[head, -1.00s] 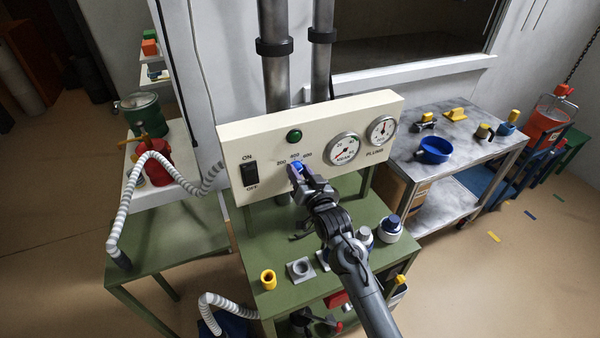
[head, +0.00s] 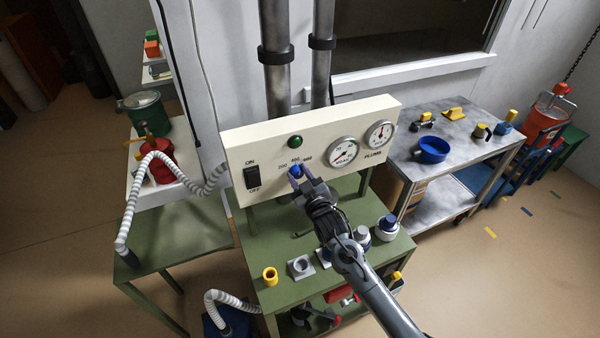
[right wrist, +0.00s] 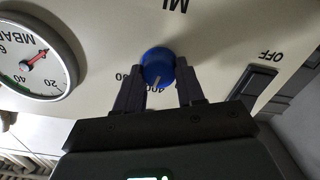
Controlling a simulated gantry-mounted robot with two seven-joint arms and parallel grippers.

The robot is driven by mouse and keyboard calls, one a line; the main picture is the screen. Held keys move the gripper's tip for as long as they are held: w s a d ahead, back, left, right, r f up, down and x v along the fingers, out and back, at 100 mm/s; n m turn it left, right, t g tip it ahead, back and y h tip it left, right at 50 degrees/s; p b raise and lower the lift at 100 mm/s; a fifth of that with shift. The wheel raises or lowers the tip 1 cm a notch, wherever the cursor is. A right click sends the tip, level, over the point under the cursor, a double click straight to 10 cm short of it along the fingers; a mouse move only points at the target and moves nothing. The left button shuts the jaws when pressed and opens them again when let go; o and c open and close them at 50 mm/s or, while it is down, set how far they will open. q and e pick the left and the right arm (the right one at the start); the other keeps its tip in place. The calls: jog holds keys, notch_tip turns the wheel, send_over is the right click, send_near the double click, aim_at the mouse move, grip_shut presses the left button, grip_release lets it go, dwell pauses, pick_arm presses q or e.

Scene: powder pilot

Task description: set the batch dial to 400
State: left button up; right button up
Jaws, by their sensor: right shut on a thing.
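The batch dial (head: 295,171) is a blue round knob on the front of the cream control panel (head: 232,140), below the green lamp. The marks 200, 400 and 600 are printed around its upper side. In the right wrist view, which shows the panel upside down, the dial (right wrist: 156,62) has a pale pointer line directed at the partly covered 400 mark. My right gripper (head: 298,174) is shut on the dial, and its dark fingers (right wrist: 158,80) lie on either side of it. My left gripper is not in view.
A black ON/OFF switch (head: 252,177) is left of the dial, and two gauges (head: 343,152) (head: 380,133) are right of it. Below stands a green bench (head: 262,245) with a yellow cup (head: 270,276) and blue-and-white containers (head: 387,228). A metal table (head: 460,165) is at right.

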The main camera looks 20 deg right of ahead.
jog(key=shift+n+p, duration=0.35)
jog(key=shift+n, duration=0.75)
jog(key=o, duration=1)
jog(key=shift+s, duration=0.15)
jog(key=s, duration=1)
jog(key=shift+s+d, duration=0.3)
